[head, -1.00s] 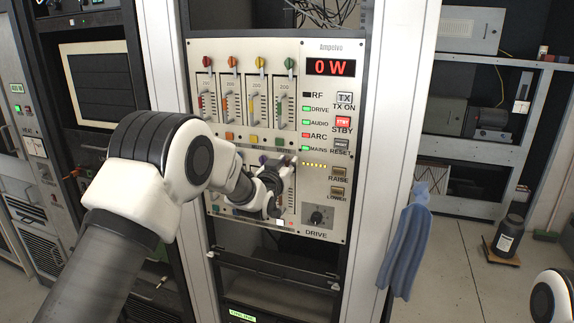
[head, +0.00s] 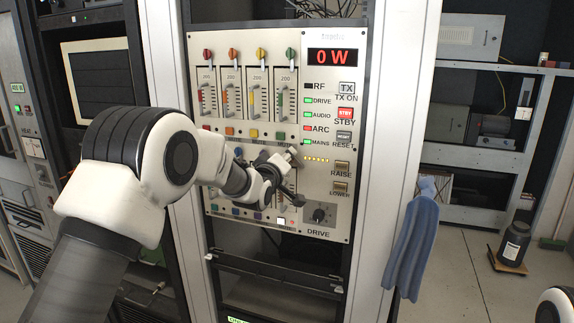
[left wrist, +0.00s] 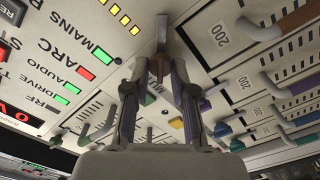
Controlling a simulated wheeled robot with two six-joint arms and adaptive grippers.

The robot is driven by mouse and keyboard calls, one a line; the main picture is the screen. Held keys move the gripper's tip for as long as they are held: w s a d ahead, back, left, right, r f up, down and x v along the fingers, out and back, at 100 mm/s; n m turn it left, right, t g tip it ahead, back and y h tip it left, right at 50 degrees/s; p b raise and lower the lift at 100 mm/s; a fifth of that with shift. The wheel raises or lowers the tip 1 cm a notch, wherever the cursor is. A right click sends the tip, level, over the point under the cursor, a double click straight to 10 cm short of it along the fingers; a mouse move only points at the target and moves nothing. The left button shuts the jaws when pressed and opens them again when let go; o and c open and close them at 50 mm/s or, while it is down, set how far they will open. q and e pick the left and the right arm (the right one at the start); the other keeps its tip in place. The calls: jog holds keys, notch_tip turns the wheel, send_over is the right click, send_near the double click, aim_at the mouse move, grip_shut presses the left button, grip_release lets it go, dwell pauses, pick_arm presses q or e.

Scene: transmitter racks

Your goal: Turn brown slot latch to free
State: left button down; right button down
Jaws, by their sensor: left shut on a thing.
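The transmitter panel (head: 315,225) carries rows of coloured slots with latches. My left gripper (head: 292,176) is at the right end of the lower slot row and hides much of it. In the left wrist view, my left gripper (left wrist: 160,68) has its fingers drawn together at the base of a grey-brown lever, which looks like the brown slot latch (left wrist: 161,36). The lever sticks out past the fingertips. The exact contact and the latch's angle on the panel are hard to see. My right gripper is outside the views.
Upper latches in red, orange, yellow and green (head: 290,54) stand above their sliders. To the right of my gripper are the RAISE button (head: 342,167) and the DRIVE knob (head: 319,215). A blue cloth (head: 410,245) hangs on the rack's right post.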

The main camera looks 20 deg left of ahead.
pick_arm(q)
jog(key=shift+a+f+n+b, duration=0.15)
jog(key=shift+n+b, duration=0.5)
jog(key=shift+n, duration=1.45)
jog(key=shift+f+n+b, duration=0.1)
jog(key=shift+n+b, duration=0.5)
jog(key=shift+n, duration=1.5)
jog(key=c, duration=1)
grip_release()
jog(key=shift+o, duration=0.2)
jog(key=shift+a, duration=0.1)
jog(key=shift+s, duration=0.1)
jog(key=s, duration=1.1)
jog(key=shift+s+a, duration=0.2)
jog(key=shift+s, duration=0.2)
